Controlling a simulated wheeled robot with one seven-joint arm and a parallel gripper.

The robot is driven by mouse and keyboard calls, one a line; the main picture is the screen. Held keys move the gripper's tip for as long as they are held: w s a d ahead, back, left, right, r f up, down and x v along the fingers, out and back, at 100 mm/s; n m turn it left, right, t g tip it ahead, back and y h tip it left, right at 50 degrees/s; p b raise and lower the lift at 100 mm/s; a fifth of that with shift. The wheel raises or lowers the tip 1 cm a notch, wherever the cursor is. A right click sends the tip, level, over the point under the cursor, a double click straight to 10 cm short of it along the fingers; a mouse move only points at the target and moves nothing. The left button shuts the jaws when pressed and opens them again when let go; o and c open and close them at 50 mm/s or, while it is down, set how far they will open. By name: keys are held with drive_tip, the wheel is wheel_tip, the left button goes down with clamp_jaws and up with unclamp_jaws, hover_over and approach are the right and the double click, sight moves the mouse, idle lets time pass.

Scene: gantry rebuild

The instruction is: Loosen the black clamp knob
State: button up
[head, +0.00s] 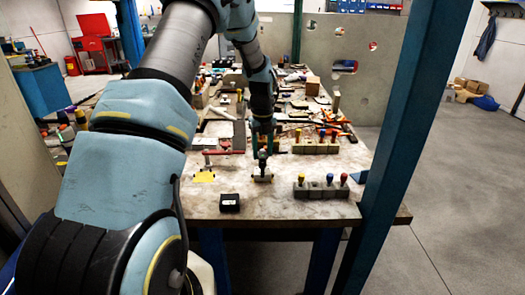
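My gripper (264,148) points down over the near middle of the workbench (280,212). Its fingers are small and dark here, and I cannot tell how far apart they are. Right below it stands a small upright fixture (262,178) with a grey base and a dark, greenish upper part. This may be the clamp, but the black knob cannot be made out clearly. I cannot tell whether the fingers touch the fixture. My arm comes in from the left and hides part of the bench's left side.
A black box (230,202) lies near the front edge. A holder with several coloured handles (321,189) is at the right, another (316,148) behind it. Tools crowd the back. A blue post (404,150) rises at the right.

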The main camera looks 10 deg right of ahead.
clamp_jaws()
drive_tip(key=shift+n, duration=0.5)
